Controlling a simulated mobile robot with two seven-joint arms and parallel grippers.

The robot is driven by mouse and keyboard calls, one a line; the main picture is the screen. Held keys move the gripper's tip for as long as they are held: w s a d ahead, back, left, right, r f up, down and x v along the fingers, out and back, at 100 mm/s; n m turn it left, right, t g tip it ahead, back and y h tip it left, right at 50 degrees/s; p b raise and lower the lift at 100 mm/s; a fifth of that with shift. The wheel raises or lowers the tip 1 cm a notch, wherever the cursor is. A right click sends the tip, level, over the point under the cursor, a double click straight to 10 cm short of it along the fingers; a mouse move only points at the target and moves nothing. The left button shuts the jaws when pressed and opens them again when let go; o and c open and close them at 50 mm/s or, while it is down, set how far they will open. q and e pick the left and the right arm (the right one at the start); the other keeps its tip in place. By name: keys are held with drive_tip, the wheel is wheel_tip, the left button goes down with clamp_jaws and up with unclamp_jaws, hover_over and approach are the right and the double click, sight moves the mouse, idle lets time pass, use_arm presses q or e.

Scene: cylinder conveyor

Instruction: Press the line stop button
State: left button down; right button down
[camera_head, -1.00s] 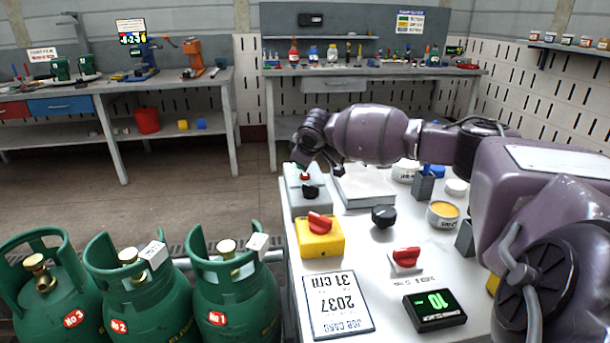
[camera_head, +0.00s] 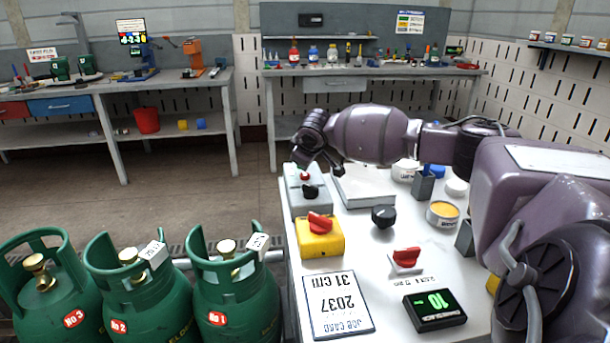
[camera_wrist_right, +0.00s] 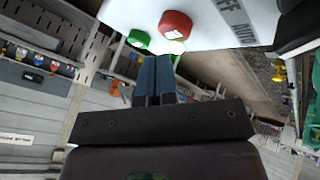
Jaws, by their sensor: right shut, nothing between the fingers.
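The control box (camera_head: 309,205) stands at the far left corner of the white table. It carries a red button (camera_head: 305,176), likely the line stop, and a black knob (camera_head: 311,192). In the right wrist view the red button (camera_wrist_right: 175,25) and a green button (camera_wrist_right: 139,39) lie just beyond my fingertips. My right gripper (camera_head: 300,163) is above the box, close to the buttons. The wrist view shows its fingers (camera_wrist_right: 153,72) together and empty, pointing between the two buttons; I cannot tell whether they touch either. My left gripper is out of view.
A yellow box with a red knob (camera_head: 320,222), a black dial (camera_head: 383,216), a red switch (camera_head: 406,258), a job card (camera_head: 338,304) and a green-lit display (camera_head: 435,310) share the table. Green gas cylinders (camera_head: 235,300) stand to its left. Workbenches (camera_head: 370,75) are behind.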

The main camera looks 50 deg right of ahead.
sight(303, 174)
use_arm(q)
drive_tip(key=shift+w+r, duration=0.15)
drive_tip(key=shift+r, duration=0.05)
use_arm(e)
drive_tip(key=shift+f, duration=0.4)
idle(0.3)
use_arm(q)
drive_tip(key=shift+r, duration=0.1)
use_arm(e)
drive_tip(key=shift+f, duration=0.6)
idle(0.9)
drive_tip(key=shift+r, duration=0.1)
